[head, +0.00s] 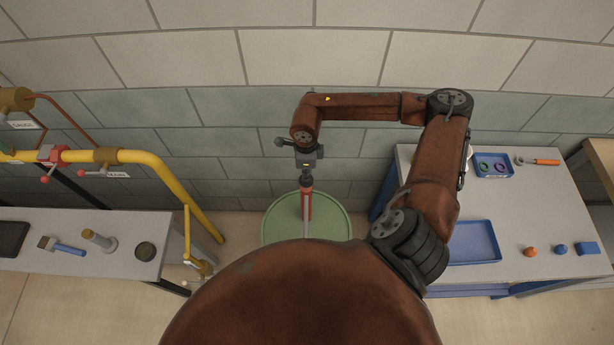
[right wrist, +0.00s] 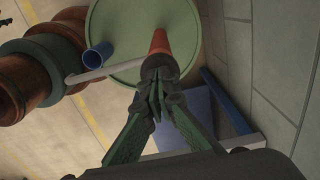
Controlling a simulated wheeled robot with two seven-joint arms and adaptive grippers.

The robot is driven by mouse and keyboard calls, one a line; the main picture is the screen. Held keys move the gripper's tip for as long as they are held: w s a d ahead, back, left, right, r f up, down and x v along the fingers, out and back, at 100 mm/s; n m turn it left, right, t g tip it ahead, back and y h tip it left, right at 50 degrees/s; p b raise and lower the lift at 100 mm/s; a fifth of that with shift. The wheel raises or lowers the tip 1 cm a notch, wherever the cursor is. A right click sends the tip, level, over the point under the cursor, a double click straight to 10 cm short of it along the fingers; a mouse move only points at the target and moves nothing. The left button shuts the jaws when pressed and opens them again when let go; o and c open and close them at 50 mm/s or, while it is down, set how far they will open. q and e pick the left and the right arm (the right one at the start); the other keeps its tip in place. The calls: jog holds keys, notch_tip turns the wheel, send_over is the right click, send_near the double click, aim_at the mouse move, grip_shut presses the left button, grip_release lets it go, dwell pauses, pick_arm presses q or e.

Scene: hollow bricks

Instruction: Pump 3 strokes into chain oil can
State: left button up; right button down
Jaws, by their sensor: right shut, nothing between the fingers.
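A green round drum top (head: 275,222) stands in the middle of the head view, with a red pump (head: 307,203) upright on it. My right gripper (head: 306,182) is directly above the pump, shut and empty. In the right wrist view its fingertips (right wrist: 158,75) are closed together just over the red pump top (right wrist: 160,42); I cannot tell whether they touch. A pale spout (right wrist: 95,74) runs from the pump toward a blue open-topped can (right wrist: 98,56) at the drum's edge. The can is hidden in the head view. My left gripper is not in view.
A right bench (head: 510,210) holds blue trays (head: 472,242) and small parts. A yellow pipe (head: 170,180) bends down between that bench and the drum. A tiled wall is behind.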

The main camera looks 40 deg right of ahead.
jog(key=shift+f+b, duration=0.85)
jog(key=shift+f, duration=0.3)
jog(key=shift+r, duration=0.2)
jog(key=shift+r+p, duration=1.4)
jog(key=shift+r, duration=1.6)
jog(key=shift+f, duration=0.2)
